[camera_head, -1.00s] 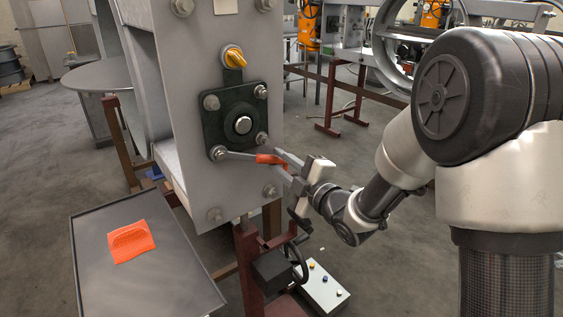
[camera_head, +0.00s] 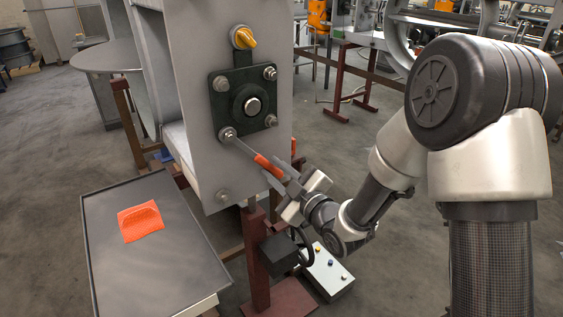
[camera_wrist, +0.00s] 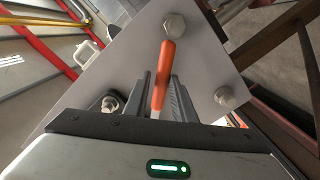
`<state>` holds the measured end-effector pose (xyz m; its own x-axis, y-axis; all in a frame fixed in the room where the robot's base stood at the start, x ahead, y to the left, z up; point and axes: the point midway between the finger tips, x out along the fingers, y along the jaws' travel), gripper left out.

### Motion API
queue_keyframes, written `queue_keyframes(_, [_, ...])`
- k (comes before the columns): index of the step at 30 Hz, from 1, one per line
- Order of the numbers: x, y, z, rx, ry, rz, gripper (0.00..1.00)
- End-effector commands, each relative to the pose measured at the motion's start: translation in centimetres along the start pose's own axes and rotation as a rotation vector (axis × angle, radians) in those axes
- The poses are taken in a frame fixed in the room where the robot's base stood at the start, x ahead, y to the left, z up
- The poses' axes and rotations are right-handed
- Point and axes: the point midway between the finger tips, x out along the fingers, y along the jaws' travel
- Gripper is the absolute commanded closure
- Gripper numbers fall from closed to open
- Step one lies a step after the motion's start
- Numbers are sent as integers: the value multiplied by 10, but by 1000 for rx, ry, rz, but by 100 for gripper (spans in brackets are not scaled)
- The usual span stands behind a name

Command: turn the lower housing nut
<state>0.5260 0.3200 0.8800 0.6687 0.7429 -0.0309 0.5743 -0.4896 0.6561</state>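The dark square housing (camera_head: 241,100) is on the grey plate, with a nut at each corner. The lower left nut (camera_head: 227,133) has the head end of a wrench with an orange handle (camera_head: 268,166) at it. The wrench slants down to the right from the nut. My gripper (camera_head: 283,178) is at the handle's outer end, and its fingers appear closed around it. In the wrist view, the orange handle (camera_wrist: 164,72) lies between the two grey fingers (camera_wrist: 160,98).
A yellow knob (camera_head: 243,37) is above the housing. Plate bolts (camera_head: 222,196) stick out below. A dark tray (camera_head: 185,225) with an orange object (camera_head: 141,222) stands at lower left. A control box (camera_head: 327,272) with buttons is on the floor below my gripper.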

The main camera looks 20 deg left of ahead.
Motion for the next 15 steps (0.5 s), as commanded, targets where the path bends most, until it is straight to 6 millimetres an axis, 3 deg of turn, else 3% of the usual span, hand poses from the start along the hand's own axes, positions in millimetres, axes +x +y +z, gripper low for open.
queue_keyframes(5, [0, -13, 1, 90, -1, -2, 77])
queue_keyframes(15, [0, -15, 1, 105, 0, -3, 77])
